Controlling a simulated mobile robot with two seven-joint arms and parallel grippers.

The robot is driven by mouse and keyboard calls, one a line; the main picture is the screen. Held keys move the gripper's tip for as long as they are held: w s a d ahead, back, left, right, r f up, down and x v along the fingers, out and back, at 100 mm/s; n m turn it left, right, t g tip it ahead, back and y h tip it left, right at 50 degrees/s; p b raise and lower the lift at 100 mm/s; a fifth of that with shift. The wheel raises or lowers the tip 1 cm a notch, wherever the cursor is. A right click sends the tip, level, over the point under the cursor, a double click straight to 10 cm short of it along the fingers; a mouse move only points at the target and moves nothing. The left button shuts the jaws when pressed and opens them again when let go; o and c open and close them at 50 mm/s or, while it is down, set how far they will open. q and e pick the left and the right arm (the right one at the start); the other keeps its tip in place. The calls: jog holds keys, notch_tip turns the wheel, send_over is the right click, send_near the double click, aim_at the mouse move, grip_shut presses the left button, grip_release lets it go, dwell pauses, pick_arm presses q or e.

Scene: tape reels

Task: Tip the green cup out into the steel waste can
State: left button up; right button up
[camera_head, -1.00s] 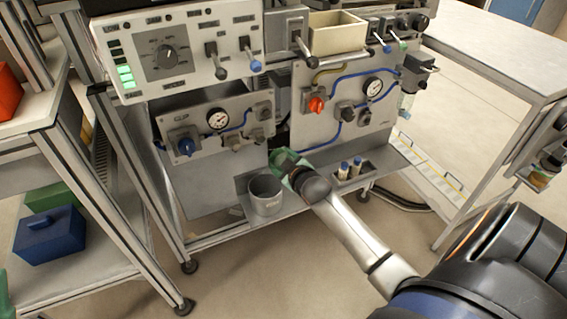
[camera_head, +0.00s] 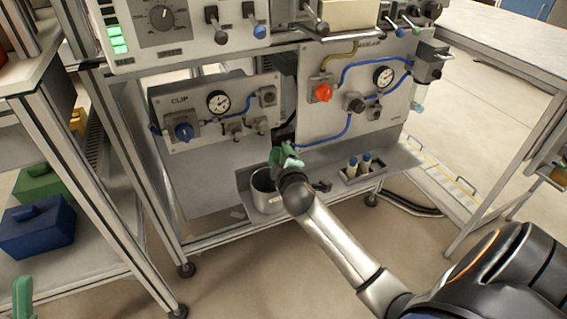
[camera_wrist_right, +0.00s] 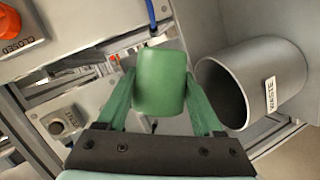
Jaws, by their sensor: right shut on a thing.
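The green cup (camera_wrist_right: 160,82) is between the green fingers of my right gripper (camera_wrist_right: 158,98), which is shut on it. Its mouth and contents are not visible, and its exact tilt is unclear. In the head view my right gripper (camera_head: 286,160) is by the rim of the steel waste can, on its right side. The waste can (camera_head: 264,196) stands upright on the low shelf, partly covered by my wrist. In the wrist view the can (camera_wrist_right: 275,82) is just right of the cup, its opening facing left. A green fingertip of my left gripper (camera_head: 22,298) shows at the bottom left; its opening is unclear.
A panel with a gauge and red knob (camera_head: 323,93) rises behind the can. A holder with small bottles (camera_head: 359,167) stands right of the gripper on the shelf (camera_head: 400,160). Blue (camera_head: 37,228) and green (camera_head: 44,184) boxes sit on the left rack.

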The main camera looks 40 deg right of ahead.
jog(key=shift+a+f+n+h, duration=0.1)
jog(key=shift+n+h, duration=0.25)
jog(key=shift+n, duration=0.2)
jog(key=shift+a+f+n+h, duration=0.1)
jog(key=shift+n+h, duration=0.25)
jog(key=shift+n, duration=0.2)
jog(key=shift+w+a+n+t+h+b, duration=0.1)
jog(key=shift+n+t+h+b, duration=0.35)
jog(key=shift+n, duration=0.65)
jog(key=shift+a+r+n+t+h+b, duration=0.1)
jog(key=shift+n+t+h+b, duration=0.1)
jog(key=shift+n+h, duration=0.35)
jog(key=shift+a+r+n+t+h+b, duration=0.1)
jog(key=shift+n+h+b, duration=0.1)
jog(key=shift+n, duration=0.65)
